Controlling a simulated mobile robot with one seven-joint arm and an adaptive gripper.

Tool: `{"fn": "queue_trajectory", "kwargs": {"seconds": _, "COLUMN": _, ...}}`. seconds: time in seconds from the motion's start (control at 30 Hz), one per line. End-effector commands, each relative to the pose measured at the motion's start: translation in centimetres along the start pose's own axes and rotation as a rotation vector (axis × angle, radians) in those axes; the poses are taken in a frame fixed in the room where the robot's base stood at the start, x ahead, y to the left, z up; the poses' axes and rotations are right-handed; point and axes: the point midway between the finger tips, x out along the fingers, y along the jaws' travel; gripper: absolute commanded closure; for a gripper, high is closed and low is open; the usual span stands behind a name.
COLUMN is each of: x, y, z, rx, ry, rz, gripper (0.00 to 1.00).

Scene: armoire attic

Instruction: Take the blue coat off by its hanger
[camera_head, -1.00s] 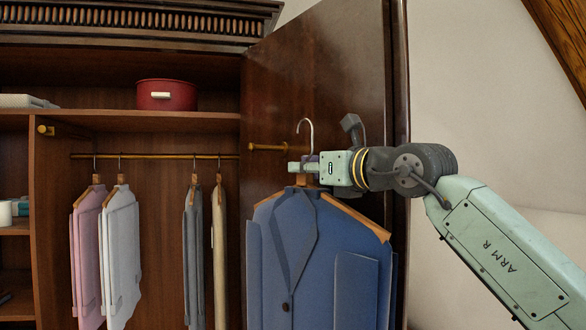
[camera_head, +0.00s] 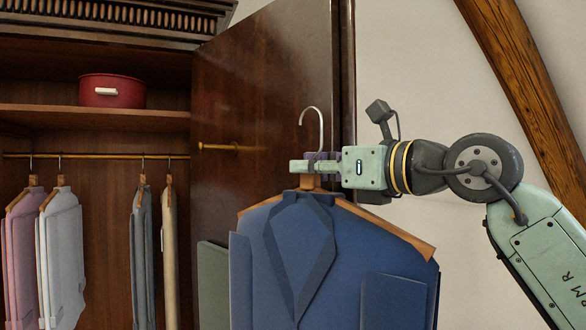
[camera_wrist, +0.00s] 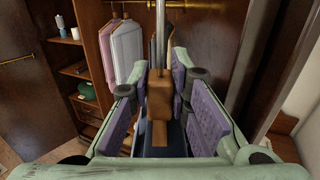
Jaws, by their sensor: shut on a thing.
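The blue coat (camera_head: 300,265) hangs on a wooden hanger (camera_head: 385,228) with a metal hook (camera_head: 321,125), in front of the open wardrobe door in the head view. My gripper (camera_head: 308,168) is shut on the hanger's wooden neck, just under the hook. In the wrist view the neck (camera_wrist: 159,95) stands between the purple finger pads. The hook's top curls freely in the head view, clear of the brass peg (camera_head: 232,147) on the door. The coat's lower part is out of frame.
The dark wardrobe door (camera_head: 262,90) stands open behind the coat. A pink garment (camera_head: 20,255), a white one (camera_head: 62,250) and others hang on the brass rail (camera_head: 95,156) at left. A red box (camera_head: 112,91) sits on the shelf above.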

Motion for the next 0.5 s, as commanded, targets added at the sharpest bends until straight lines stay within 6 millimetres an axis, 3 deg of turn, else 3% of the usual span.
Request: {"fn": "queue_trajectory", "kwargs": {"seconds": 0.5, "x": -7.5, "y": 0.0, "z": 0.2, "rx": 0.0, "ry": -0.006, "rz": -0.002, "gripper": 1.0}}
